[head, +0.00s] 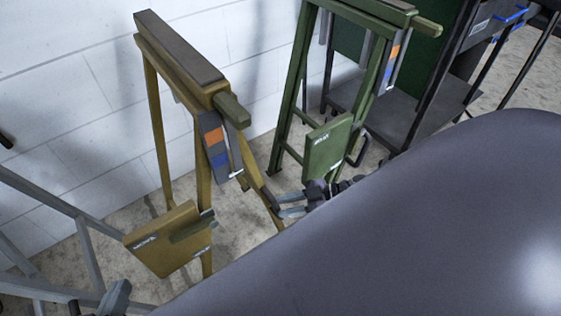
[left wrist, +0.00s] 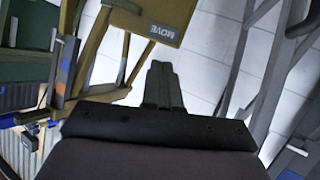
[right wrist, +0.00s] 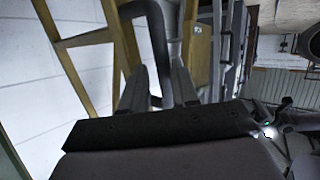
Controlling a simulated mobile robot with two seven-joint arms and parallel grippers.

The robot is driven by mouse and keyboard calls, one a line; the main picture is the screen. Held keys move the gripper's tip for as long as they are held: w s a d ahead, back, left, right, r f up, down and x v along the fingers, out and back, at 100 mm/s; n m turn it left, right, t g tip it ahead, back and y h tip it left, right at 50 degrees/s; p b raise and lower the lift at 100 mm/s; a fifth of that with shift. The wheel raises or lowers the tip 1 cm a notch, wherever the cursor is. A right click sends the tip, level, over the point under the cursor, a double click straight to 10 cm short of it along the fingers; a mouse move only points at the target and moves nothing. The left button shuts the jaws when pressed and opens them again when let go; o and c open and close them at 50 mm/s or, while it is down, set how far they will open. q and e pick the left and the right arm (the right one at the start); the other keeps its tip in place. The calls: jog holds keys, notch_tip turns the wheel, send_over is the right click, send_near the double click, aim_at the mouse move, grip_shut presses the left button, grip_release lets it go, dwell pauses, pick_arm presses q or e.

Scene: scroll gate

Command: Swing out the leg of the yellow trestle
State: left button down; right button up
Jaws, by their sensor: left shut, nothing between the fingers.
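The yellow trestle (head: 150,120) stands by the white wall, with a dark top and a yellow panel (head: 160,245) low on its front. The panel, lettered "MOVE", also shows in the left wrist view (left wrist: 140,22). A slanting leg (head: 252,172) runs down on its right side, with a dark handle low on it. My right gripper (head: 280,204) is at this handle, fingers apart. In the right wrist view the dark handle (right wrist: 158,45) reaches between the open fingers (right wrist: 157,85); contact is unclear. My left gripper (head: 122,288) is low at left, shut and empty (left wrist: 160,68).
A green trestle (head: 297,85) with a green panel (head: 328,147) stands to the right, close to my right gripper. A dark cart (head: 425,105) is beyond it. Grey metal framework (head: 85,250) stands at the left. My large grey body part covers the lower right.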

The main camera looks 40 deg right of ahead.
pick_arm(q)
jog(key=shift+s+a+f+y+p, duration=0.15)
jog(key=shift+s+a+y+p, duration=0.3)
jog(key=shift+a, duration=0.2)
pick_arm(e)
jog(key=v, duration=0.4)
jog(key=shift+s+d+r, duration=0.1)
jog(key=shift+s+d, duration=0.05)
jog(key=shift+d, duration=0.15)
pick_arm(q)
jog(key=shift+w, duration=0.15)
